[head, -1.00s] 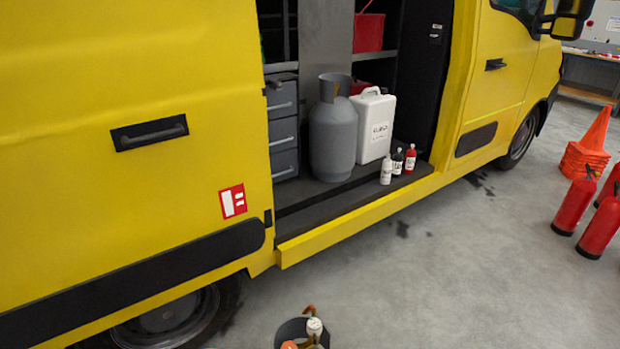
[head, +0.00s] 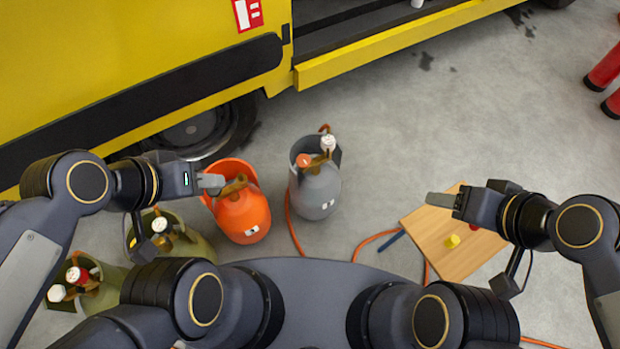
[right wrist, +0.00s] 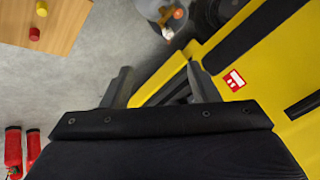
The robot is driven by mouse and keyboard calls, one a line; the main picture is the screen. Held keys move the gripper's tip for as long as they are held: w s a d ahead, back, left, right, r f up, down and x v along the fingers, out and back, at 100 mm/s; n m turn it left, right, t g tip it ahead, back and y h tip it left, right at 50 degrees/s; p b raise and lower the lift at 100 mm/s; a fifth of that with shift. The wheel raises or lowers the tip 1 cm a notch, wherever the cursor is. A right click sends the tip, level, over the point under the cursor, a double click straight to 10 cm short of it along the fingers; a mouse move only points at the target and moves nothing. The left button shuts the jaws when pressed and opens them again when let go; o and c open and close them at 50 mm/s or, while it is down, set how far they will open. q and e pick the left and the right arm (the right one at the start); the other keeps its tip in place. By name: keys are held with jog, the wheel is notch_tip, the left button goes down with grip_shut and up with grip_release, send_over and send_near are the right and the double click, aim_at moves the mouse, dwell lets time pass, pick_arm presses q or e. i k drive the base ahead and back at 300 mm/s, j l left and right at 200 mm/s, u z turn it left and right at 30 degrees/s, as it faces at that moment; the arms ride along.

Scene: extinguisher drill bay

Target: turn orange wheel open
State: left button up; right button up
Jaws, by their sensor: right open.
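A grey gas cylinder (head: 316,190) stands on the floor in the middle of the head view. On its top are an orange wheel (head: 304,160) and a white wheel (head: 328,143). The right wrist view shows the orange wheel (right wrist: 167,33) and white wheel (right wrist: 178,13) small, beyond the fingertips. My left gripper (head: 212,182) is in front of the orange cylinder (head: 243,215) in the picture, left of the grey one; its fingers are side-on, so their gap is hidden. My right gripper (head: 440,199), also in the right wrist view (right wrist: 160,80), is open and empty, well right of the grey cylinder.
A wooden board (head: 440,245) with a yellow knob (head: 452,241) and a red knob is under my right gripper in the picture. Two olive cylinders (head: 185,245) stand at lower left. A yellow van (head: 150,50) closes off the back. An orange hose (head: 375,238) crosses the floor.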

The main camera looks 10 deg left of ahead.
aim_at(304, 161)
jog(key=i+j+u, duration=0.15)
jog(key=u, duration=0.2)
jog(key=i+j+u, duration=0.1)
jog(key=u, duration=0.25)
jog(key=i+u, duration=0.2)
jog(key=u, duration=0.15)
